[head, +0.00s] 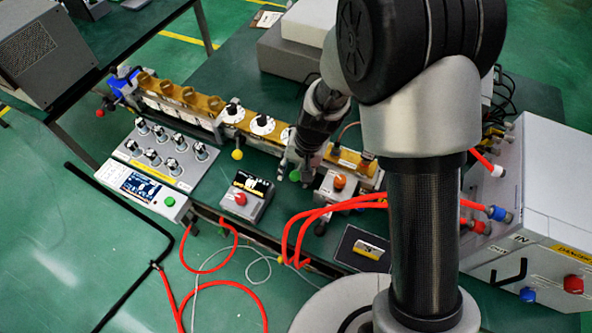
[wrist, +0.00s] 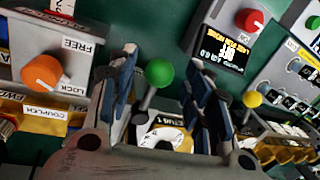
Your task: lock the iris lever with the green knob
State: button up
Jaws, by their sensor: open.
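The green knob (wrist: 159,72) is a ball on the end of a short dark lever. In the wrist view it shows between the two spread fingers of my gripper (wrist: 165,85), and I cannot tell how deep between them it lies. My gripper is open and nothing is held. In the head view the green knob (head: 294,176) is just below the tips of my gripper (head: 296,165), at the front of the row of brass parts. The base of its lever is mostly hidden by the gripper. I cannot read any lock mark for this lever.
A grey box with an orange knob (wrist: 43,73) marked FREE and LOCK stands close to the left finger in the wrist view. A display box with a red knob (head: 240,198) and a yellow ball knob (head: 237,154) are nearby. Red hoses (head: 335,205) loop in front.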

notch_tip(320, 180, up, 12)
jog(key=d, duration=0.2)
jog(key=shift+s+d, duration=0.15)
jog(key=shift+s, duration=0.05)
jog(key=shift+f, duration=0.15)
dwell(0.4)
jog(key=s+d+r+n+t+h, duration=0.2)
jog(key=s+d+r+t, duration=0.2)
jog(key=s+d+r, duration=1.1)
jog(key=s+d, duration=0.1)
jog(key=s, duration=0.2)
jog(key=shift+s+r, duration=0.2)
jog(key=shift+s, duration=0.2)
dwell(1.1)
